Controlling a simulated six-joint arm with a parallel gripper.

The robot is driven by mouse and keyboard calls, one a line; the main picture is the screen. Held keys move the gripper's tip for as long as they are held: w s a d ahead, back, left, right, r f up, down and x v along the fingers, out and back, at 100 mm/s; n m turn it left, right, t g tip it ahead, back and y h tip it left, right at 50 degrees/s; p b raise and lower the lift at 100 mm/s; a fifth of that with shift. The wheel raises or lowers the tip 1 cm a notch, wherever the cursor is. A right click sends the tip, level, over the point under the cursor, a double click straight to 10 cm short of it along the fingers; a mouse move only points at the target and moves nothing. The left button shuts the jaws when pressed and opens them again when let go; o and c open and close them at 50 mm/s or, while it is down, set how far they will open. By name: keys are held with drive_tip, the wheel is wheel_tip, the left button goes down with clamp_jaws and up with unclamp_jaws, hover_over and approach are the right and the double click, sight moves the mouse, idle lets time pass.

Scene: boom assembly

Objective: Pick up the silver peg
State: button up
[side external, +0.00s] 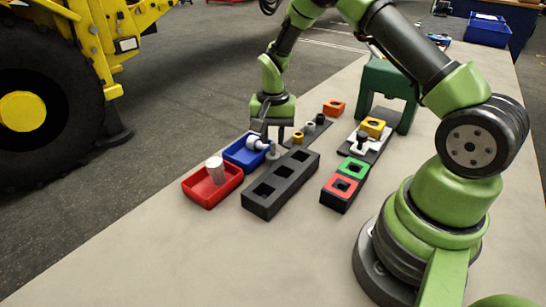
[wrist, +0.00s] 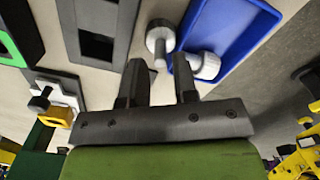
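A silver peg (wrist: 160,42) with a wide round head shows in the wrist view, just beyond my fingertips and beside the blue tray (wrist: 232,38). In the side view a small silver piece (side external: 272,154) at the tray's right edge appears to be this peg. A second pale silver, bolt-like piece (wrist: 203,66) lies in the blue tray; it also shows in the side view (side external: 256,143). My gripper (wrist: 161,80) is open, its two fingers apart with nothing between them. In the side view my gripper (side external: 272,136) points down just above the silver piece, and its fingertips are partly hard to make out.
A black block with square holes (side external: 280,186) stands close by. A red tray (side external: 211,188) holds a white cylinder (side external: 215,168). The front table is clear.

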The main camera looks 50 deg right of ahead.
sight(272, 143)
wheel_tip(272, 143, down, 2)
drive_tip(key=shift+f, duration=0.25)
clamp_jaws()
drive_tip(key=shift+r, duration=0.1)
wheel_tip(272, 143, up, 18)
idle(0.5)
drive_tip(key=shift+w, duration=0.1)
drive_tip(key=w+f, duration=0.6)
drive_tip(key=f, duration=0.4)
idle(0.4)
